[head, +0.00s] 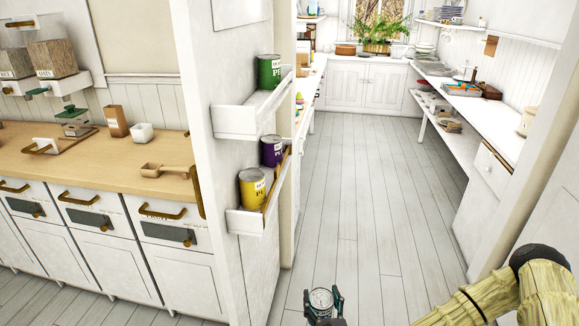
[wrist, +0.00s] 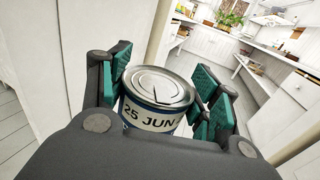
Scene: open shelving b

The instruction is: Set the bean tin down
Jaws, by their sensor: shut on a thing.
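The bean tin (wrist: 158,88) is a metal can with a silver lid and a label band reading "25 JUN". In the wrist view it sits upright between the green pads of my gripper (wrist: 165,95), which is shut on it. In the head view the tin (head: 321,298) shows its round lid at the bottom edge, held over the grey plank floor between the dark fingers of my gripper (head: 322,305). The tin's lower part is hidden by the gripper in the wrist view.
A wall end carries two white racks with a green can (head: 269,72), a purple can (head: 272,151) and a yellow can (head: 252,188). A wooden counter (head: 90,165) with drawers stands left. A cluttered white counter (head: 465,108) lies right. The aisle floor (head: 350,190) between is clear.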

